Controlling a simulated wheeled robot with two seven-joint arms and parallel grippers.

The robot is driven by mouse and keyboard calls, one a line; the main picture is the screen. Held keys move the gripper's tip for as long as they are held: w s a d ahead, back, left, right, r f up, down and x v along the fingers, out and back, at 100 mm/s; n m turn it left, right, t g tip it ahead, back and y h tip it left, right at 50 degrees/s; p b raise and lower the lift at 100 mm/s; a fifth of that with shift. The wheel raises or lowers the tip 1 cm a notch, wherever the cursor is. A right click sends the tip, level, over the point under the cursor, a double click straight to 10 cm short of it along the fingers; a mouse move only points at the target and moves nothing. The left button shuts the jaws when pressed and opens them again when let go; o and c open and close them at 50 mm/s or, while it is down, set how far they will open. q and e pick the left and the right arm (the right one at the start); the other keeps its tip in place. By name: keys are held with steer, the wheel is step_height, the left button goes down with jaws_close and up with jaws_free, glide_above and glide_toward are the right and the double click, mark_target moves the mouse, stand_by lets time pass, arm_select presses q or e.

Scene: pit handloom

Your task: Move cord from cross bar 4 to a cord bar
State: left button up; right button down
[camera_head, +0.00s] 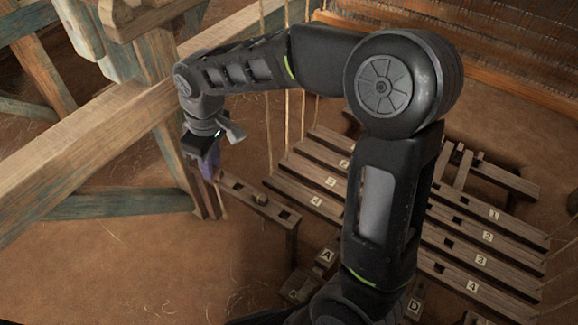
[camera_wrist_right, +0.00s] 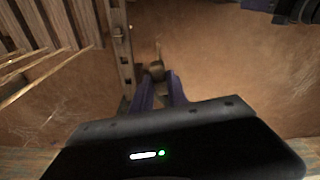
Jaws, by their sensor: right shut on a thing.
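My right gripper (camera_head: 214,172) hangs near the left end of a short wooden bar with square holes, likely a cord bar (camera_head: 252,196). In the right wrist view, its purple fingers (camera_wrist_right: 160,88) are closed around a small brown piece (camera_wrist_right: 157,70), with a thin strand, apparently the cord (camera_wrist_right: 158,50), at its far side. The holed bar (camera_wrist_right: 125,55) runs just left of the fingers there; I cannot tell whether they touch. Cross bar 4 (camera_head: 495,294) carries a label 4 and lies front-most of the numbered slats; my right arm hides its middle. My left gripper is not in view.
Cross bars 1 (camera_head: 518,224), 2 (camera_head: 512,247) and 3 (camera_head: 505,271) lie behind bar 4. Lettered blocks A (camera_head: 326,256) and D (camera_head: 414,305) sit below. A thick timber beam (camera_head: 70,150) crosses at left. Bare brown floor (camera_head: 130,265) is clear at lower left.

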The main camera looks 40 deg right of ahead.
steer(key=shift+d+p, duration=0.3)
steer(key=shift+p, duration=0.05)
steer(key=s+d+f+n+p, duration=0.3)
steer(key=d+n+p, duration=0.1)
steer(key=d+p, duration=0.2)
steer(key=s+d+f+n+p, duration=0.4)
steer(key=d+n+p, duration=0.1)
steer(key=d+p, duration=0.2)
steer(key=shift+d+f+g+y+p, duration=0.3)
steer(key=shift+d+g+y, duration=0.1)
steer(key=shift+d, duration=0.4)
steer(key=shift+f, duration=0.15)
steer(key=shift+f+b, duration=6.4)
steer(key=shift+f, duration=1.75)
